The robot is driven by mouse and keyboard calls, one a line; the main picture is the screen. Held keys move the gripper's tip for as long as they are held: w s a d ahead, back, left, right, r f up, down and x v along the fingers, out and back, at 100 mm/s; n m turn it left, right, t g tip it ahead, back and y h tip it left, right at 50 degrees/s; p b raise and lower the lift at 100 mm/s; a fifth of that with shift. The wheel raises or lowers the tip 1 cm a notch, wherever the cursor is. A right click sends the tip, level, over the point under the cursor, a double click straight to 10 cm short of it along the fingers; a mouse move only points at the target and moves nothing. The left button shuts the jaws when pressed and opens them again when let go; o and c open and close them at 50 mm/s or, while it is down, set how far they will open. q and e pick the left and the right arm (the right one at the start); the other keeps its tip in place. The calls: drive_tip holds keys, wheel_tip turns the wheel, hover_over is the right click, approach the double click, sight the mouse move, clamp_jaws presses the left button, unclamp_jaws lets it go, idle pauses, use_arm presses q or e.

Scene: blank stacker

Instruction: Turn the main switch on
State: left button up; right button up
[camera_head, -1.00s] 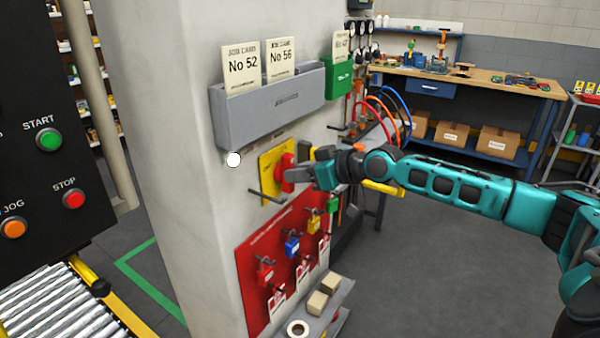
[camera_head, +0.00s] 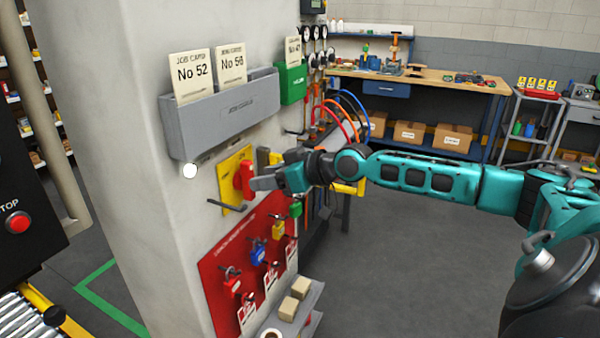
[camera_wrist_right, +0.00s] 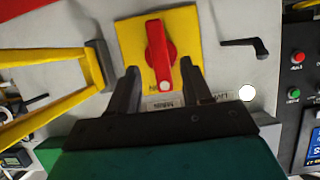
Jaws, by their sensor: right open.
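The main switch is a red rotary handle (camera_head: 244,181) on a yellow plate (camera_head: 229,180), mounted on the pale pillar. In the right wrist view the red handle (camera_wrist_right: 160,55) lies lengthwise between my finger lines, on the yellow plate (camera_wrist_right: 185,28). My right gripper (camera_head: 256,184) comes from the right and is close to the handle. In the wrist view its two dark fingers (camera_wrist_right: 160,78) are apart, one on each side of the handle's near end. Whether they touch it I cannot tell. My left gripper is not in view.
A grey job-card holder (camera_head: 222,118) is above the switch. A dark hook (camera_head: 225,206) sticks out beside the plate. Below hangs a red lockout board (camera_head: 222,258) with padlocks. A yellow bar (camera_wrist_right: 40,110) shows in the wrist view. The floor at right is clear.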

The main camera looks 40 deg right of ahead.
drive_tip(key=b+v, duration=0.6)
drive_tip(key=v, duration=0.4)
drive_tip(key=shift+s+r, duration=0.15)
idle(0.4)
idle(0.5)
